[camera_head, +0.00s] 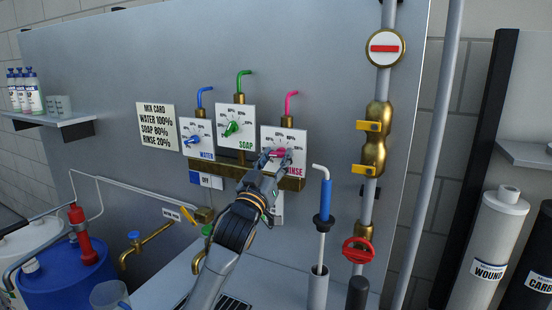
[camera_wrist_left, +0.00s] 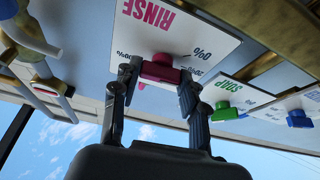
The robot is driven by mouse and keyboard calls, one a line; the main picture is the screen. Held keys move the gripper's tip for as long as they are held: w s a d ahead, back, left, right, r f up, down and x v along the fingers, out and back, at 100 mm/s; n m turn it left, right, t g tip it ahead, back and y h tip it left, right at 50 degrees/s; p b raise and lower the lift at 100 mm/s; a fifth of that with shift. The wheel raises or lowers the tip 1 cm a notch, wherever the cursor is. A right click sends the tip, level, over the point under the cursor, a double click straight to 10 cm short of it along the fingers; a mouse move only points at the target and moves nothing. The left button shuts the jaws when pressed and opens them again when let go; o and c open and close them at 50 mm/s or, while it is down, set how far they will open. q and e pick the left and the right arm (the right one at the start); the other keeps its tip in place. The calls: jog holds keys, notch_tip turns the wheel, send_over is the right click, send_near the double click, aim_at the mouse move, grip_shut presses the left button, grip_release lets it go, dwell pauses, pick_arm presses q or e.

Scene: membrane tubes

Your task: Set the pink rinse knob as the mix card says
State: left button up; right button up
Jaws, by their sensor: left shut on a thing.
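The pink rinse knob (camera_head: 278,152) is on the white RINSE dial plate (camera_head: 293,138), the rightmost of the three dials. My left gripper (camera_head: 274,158) is at this knob and shut on it. In the left wrist view the pink knob (camera_wrist_left: 160,70) sits between the two fingers of my left gripper (camera_wrist_left: 158,88). The fingers partly cover the dial, and the exact pointer setting is hard to read. The mix card (camera_head: 157,126) on the panel reads water 100%, soap 80%, rinse 20%. My right gripper is not in view.
The green soap knob (camera_head: 231,129) and blue water knob (camera_head: 195,139) are left of the rinse dial. A brass rail (camera_head: 290,183) runs below the dials. A blue-handled rod (camera_head: 326,200) and a pipe with a red valve wheel (camera_head: 358,250) stand to the right.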

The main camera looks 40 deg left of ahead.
pick_arm(q)
jog(key=shift+m+h, duration=0.3)
jog(key=shift+m, duration=0.6)
jog(key=o, duration=1)
jog(key=shift+o, duration=0.7)
jog(key=v, duration=1.2)
jog(key=shift+f, duration=0.2)
jog(key=shift+w+a, duration=0.1)
jog(key=shift+a, duration=0.05)
